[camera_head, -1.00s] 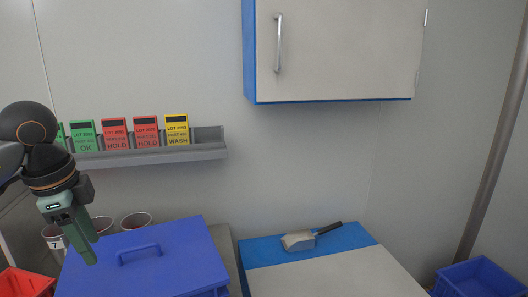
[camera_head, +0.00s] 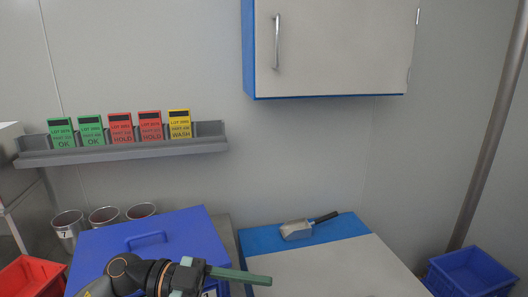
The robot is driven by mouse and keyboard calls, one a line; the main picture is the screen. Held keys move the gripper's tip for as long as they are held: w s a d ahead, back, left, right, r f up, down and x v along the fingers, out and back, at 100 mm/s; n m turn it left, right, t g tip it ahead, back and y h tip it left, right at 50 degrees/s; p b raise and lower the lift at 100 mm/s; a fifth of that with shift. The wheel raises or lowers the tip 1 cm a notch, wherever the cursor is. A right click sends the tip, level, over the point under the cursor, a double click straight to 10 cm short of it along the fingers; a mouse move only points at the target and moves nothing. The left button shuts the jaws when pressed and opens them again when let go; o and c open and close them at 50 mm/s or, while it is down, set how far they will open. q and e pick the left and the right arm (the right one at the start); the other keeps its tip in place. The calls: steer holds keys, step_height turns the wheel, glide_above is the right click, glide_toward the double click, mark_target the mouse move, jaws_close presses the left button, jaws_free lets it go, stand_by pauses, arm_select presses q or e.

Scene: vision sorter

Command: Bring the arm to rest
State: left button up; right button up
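My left arm comes in at the bottom left of the head view. Its gripper (camera_head: 268,280) points right, low in front of the blue lidded box (camera_head: 100,250). The green fingers show edge-on as a single bar, so I cannot tell whether they are open or shut. No object shows at the fingertips. My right gripper is not in view.
A wall rack (camera_head: 130,152) holds several cards: green, red and yellow. Metal cups (camera_head: 104,217) stand behind the box. A scoop (camera_head: 297,230) lies on the blue-and-white surface (camera_head: 330,270). A red bin (camera_head: 30,278) and blue bin (camera_head: 470,272) flank the scene. A closed cabinet (camera_head: 330,50) hangs above.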

arm_select(q)
steer(key=w+a+f+n+t+y+p, duration=0.1)
steer(key=w+a+f+n+t+y, duration=0.25)
steer(key=f+n+t, duration=0.45)
steer(key=w+a+f+n+t+y, duration=0.2)
steer(key=a+f+n+t+y, duration=0.15)
steer(key=n+t, duration=0.65)
steer(key=s+a+f+n+g+y, duration=0.1)
steer(key=s+a+f+g+y, duration=0.2)
steer(key=s+f, duration=0.6)
steer(key=s+a+f+n+g+y+p, duration=0.1)
steer(key=s+a+f+n+g+y, duration=0.1)
steer(key=s+f, duration=0.6)
step_height(320, 180, down, 7)
steer(key=a+g+y, duration=0.1)
steer(key=a+y, duration=0.1)
steer(key=shift+s+a+g+y, duration=0.4)
